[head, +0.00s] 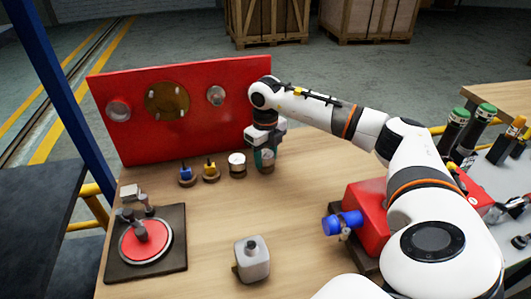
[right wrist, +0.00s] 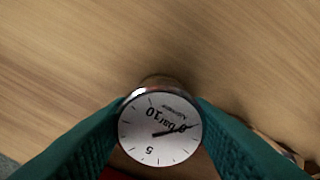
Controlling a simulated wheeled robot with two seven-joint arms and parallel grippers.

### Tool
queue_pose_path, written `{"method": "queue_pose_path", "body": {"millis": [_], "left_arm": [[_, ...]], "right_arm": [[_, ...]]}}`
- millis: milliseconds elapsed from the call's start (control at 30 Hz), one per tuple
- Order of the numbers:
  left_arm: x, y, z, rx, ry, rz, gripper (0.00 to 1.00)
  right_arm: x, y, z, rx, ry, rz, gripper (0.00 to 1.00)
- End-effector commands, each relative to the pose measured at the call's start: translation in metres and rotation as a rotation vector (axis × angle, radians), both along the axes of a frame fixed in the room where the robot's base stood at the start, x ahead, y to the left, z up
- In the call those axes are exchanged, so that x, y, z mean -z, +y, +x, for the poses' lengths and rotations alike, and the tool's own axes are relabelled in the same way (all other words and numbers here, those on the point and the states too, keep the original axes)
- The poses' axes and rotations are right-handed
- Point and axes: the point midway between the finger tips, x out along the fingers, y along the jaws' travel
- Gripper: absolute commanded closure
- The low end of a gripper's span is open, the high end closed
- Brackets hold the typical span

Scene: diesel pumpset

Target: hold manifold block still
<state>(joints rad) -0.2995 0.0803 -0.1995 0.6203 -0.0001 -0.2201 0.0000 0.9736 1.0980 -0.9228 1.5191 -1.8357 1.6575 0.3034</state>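A pale grey block (head: 252,260), which I take for the manifold block, stands on the wooden table near its front, with a dark fitting on top and a brass-coloured fitting at its left side. No gripper touches it. My right gripper (head: 265,160) is far behind it, pointing down near the red panel. In the right wrist view its teal fingers meet both sides of a round white-faced pressure gauge (right wrist: 160,130). In the head view the fingers mostly hide this gauge. My left gripper is not in view.
A red panel (head: 140,140) stands along the back. Blue, yellow and white-faced parts (head: 237,160) stand before it. A dark plate with a red disc (head: 145,242) is at left. A red unit with a blue cylinder (head: 343,222) is at right. The table's middle is clear.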

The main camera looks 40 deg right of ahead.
Motion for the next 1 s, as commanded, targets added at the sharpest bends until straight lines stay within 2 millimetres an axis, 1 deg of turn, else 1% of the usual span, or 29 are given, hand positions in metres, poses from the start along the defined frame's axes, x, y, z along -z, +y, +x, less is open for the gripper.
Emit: {"method": "queue_pose_path", "body": {"millis": [33, 167, 200, 367, 833, 1000], "left_arm": [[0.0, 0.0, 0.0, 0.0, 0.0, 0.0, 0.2], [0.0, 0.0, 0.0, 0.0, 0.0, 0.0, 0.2], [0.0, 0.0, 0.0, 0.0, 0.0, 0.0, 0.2], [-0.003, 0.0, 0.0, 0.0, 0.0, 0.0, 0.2], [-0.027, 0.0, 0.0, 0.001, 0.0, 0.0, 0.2], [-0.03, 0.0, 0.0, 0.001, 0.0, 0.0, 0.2]], "right_arm": [[0.0, 0.0, 0.0, 0.0, 0.0, 0.0, 0.65], [0.0, 0.0, 0.0, 0.0, 0.0, 0.0, 0.86], [0.0, 0.0, 0.0, 0.0, -0.001, 0.0, 0.89], [-0.004, 0.0, 0.0, 0.0, -0.001, 0.0, 0.89], [-0.032, 0.0, 0.0, 0.0, -0.001, 0.0, 0.89], [-0.036, 0.0, 0.0, 0.0, 0.0, 0.0, 0.89]]}}
